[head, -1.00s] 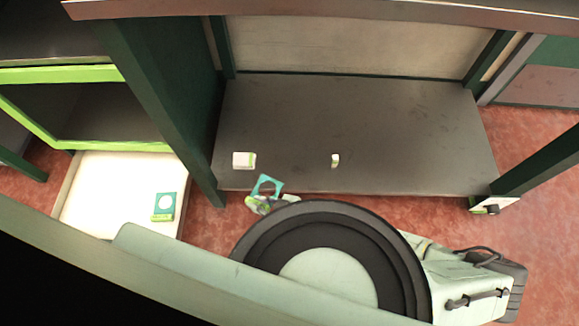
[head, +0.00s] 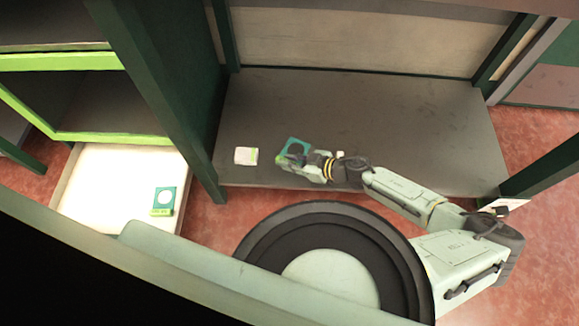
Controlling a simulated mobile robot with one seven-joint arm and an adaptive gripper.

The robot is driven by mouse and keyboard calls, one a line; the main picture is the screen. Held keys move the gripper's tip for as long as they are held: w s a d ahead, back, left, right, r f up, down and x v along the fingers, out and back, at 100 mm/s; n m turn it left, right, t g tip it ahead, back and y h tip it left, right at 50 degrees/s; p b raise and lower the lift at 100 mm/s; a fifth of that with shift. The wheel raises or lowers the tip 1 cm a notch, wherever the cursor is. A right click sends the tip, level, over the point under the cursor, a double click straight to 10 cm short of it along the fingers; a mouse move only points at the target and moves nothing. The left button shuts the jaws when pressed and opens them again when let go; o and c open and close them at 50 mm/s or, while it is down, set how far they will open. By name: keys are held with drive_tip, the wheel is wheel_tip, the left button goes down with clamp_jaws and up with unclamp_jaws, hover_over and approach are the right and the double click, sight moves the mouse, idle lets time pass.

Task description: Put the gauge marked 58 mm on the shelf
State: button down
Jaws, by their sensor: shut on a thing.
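My gripper (head: 284,160) is shut on a teal gauge (head: 297,144), a square plate with a round hole. It holds the gauge over the front left part of the dark grey shelf (head: 420,125). Whether the gauge touches the shelf cannot be told, and its marking is too small to read. A second teal gauge (head: 164,203) with a pale round centre and a green foot lies in the white drawer (head: 110,185) at the left.
A dark green post (head: 165,100) bounds the shelf's left side. The shelf's back and right are clear.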

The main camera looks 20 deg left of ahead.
drive_tip(key=shift+s+a+f, duration=0.1)
drive_tip(key=shift+s+f, duration=0.05)
drive_tip(key=shift+f, duration=1.35)
drive_tip(key=shift+f+b, duration=0.15)
drive_tip(key=shift+b, duration=0.15)
drive_tip(key=c, duration=1.5)
unclamp_jaws()
drive_tip(key=shift+c, duration=0.2)
drive_tip(key=shift+d+r, duration=0.25)
drive_tip(key=shift+r, duration=0.05)
drive_tip(key=p+v, duration=0.3)
drive_tip(key=v, duration=0.7)
drive_tip(key=shift+d+r+p, duration=0.25)
drive_tip(key=shift+p, duration=0.1)
drive_tip(key=shift+s+d+r, duration=0.1)
drive_tip(key=shift+s+d, duration=0.05)
drive_tip(key=shift+d, duration=0.25)
